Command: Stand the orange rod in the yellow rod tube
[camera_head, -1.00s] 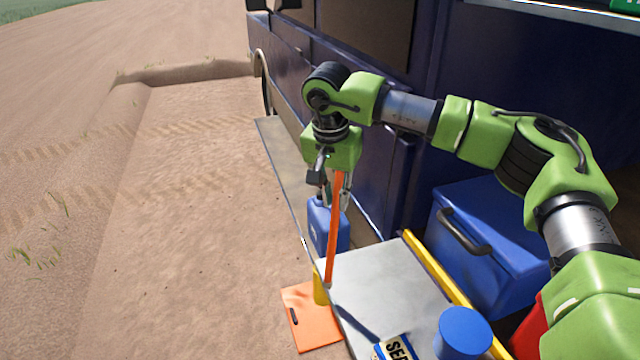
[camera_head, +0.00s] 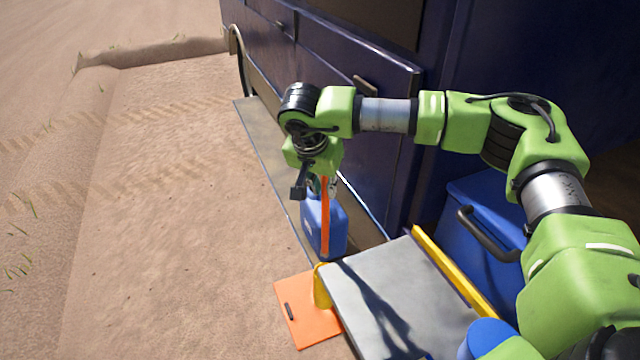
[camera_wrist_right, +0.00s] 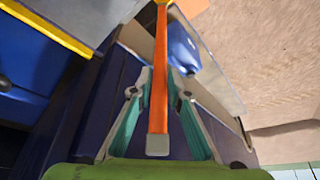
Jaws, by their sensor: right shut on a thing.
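My right gripper (camera_head: 323,188) is shut on the upper part of the orange rod (camera_head: 325,222), which hangs almost upright. In the right wrist view the rod (camera_wrist_right: 160,65) runs between the two fingers (camera_wrist_right: 159,85). The yellow rod tube (camera_head: 321,288) stands at the left edge of the grey tabletop. In the head view the rod's lower end shows just above the tube's rim, slightly to its right. It looks clear of the tube, but the depth between them is hard to judge. My left gripper is out of view.
A blue canister (camera_head: 338,228) stands close behind the rod. The grey tabletop (camera_head: 385,285) has a yellow rail (camera_head: 455,272) on its right. An orange board (camera_head: 300,318) lies low beside the tube. A blue box (camera_head: 485,215) and the dark vehicle flank the right side.

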